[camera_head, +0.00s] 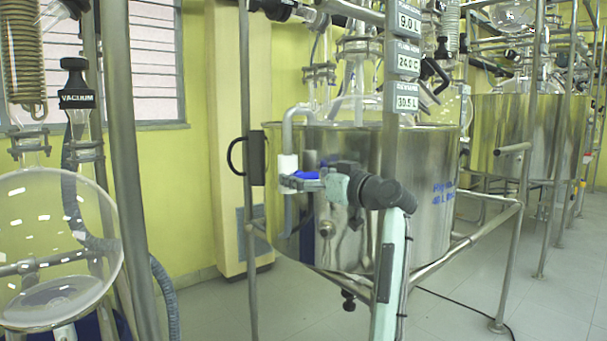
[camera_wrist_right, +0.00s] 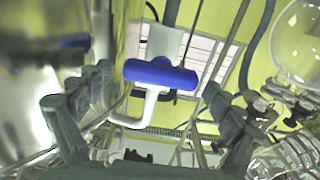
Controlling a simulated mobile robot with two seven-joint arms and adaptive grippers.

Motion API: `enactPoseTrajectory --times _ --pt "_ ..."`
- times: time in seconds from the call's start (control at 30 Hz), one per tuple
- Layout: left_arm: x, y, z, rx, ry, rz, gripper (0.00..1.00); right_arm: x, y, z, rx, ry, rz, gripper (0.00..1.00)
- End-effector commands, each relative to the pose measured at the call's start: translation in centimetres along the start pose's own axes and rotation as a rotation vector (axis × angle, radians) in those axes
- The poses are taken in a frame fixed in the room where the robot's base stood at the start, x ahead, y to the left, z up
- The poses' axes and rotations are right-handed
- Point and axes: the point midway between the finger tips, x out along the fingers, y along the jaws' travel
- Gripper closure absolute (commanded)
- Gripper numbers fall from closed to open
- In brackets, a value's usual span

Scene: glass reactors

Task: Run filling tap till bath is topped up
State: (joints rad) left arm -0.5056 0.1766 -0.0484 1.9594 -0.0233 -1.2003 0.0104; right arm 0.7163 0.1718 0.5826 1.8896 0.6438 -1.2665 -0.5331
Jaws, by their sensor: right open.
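The filling tap has a white body (camera_head: 288,165) and a blue handle (camera_head: 306,175), set at the left rim of the steel bath (camera_head: 425,175). A grey pipe bends from it over the rim. My right gripper (camera_head: 298,182) is at the tap, its fingers overlapping the handle in the head view. In the right wrist view, the blue handle (camera_wrist_right: 160,74) lies crosswise ahead, between the two spread fingers of my open right gripper (camera_wrist_right: 145,110). I cannot tell whether a finger touches it. The water level inside the bath is hidden by its steel wall. My left gripper is not in view.
Readout labels (camera_head: 407,60) on a post show 9.0 L, about 24 C and 30.5 L. A steel frame (camera_head: 478,235) surrounds the bath. A glass vessel (camera_head: 60,230) stands at left, and another steel bath (camera_head: 500,130) behind right. A black cable lies on the floor.

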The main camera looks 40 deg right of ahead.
Motion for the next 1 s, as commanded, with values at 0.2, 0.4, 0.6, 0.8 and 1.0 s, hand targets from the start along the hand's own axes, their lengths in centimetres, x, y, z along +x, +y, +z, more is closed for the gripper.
enactPoseTrajectory --times 0.2,0.4,0.6,0.8,1.0 --pt "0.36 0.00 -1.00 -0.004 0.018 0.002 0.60 1.30 -0.03 0.01 -0.001 -0.001 0.001 0.07" --pt "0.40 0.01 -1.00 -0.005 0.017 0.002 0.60 1.31 -0.03 0.04 -0.002 -0.001 0.001 0.07" --pt "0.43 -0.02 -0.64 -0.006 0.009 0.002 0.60 1.30 -0.03 0.05 -0.002 -0.001 0.001 0.31" --pt "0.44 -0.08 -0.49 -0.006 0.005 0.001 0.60 1.29 -0.04 0.05 -0.002 -0.001 0.000 0.55" --pt "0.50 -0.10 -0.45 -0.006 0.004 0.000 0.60 1.28 -0.04 0.11 -0.012 -0.002 0.000 0.57"
